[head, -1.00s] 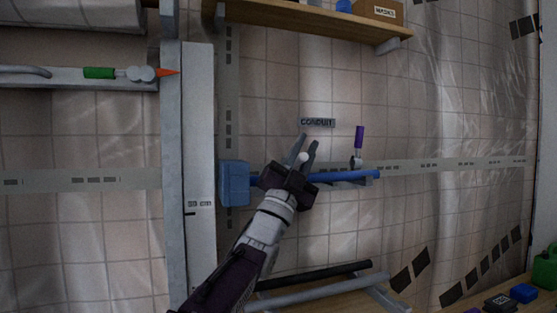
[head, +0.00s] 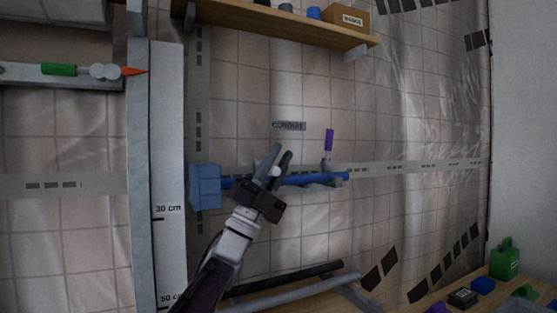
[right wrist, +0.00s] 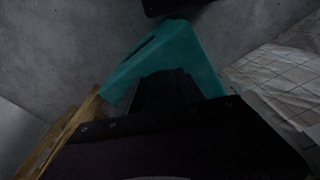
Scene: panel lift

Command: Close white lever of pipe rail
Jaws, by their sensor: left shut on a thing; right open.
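The white lever shows as a small white knob (head: 275,172) in the head view, just in front of the blue pipe (head: 315,179) of the wall rail. My left gripper (head: 280,154) reaches up from below and is shut on this lever, with its grey fingers on either side. The fingers and wrist hide the rest of the lever and part of the pipe. A purple-handled lever (head: 329,140) stands upright farther right on the rail. My right gripper (right wrist: 165,92) is a dark shape in the right wrist view; it is open, with nothing seen between its fingers.
A wooden shelf (head: 270,22) is above. Dark and grey bars (head: 290,284) lie below. A teal piece (right wrist: 165,55) is close to my right gripper.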

